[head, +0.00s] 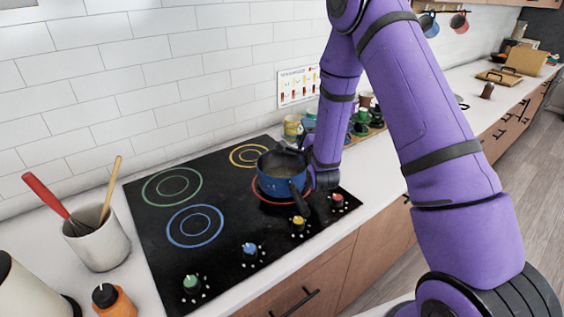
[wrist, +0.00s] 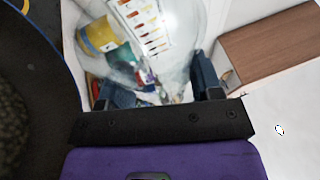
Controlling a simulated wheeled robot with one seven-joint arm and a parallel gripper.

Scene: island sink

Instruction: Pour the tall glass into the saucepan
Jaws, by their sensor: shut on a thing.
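The blue saucepan (head: 283,186) sits on the red-ringed burner at the right of the black cooktop, its dark handle toward the front. In the wrist view the saucepan's dark rim and inside (wrist: 35,85) fill the left side, very close. My gripper (wrist: 160,92) is shut on the clear tall glass (wrist: 178,45), which shows between its two dark blue fingers. The glass is see-through, so its contents and exact tilt are hard to tell. In the head view my purple arm reaches down just right of the saucepan and hides most of the gripper and glass.
The cooktop (head: 160,250) has other burners free at left. Jars (head: 292,125) stand behind the saucepan by the tiled wall. A wooden box (wrist: 270,45) shows right in the wrist view.

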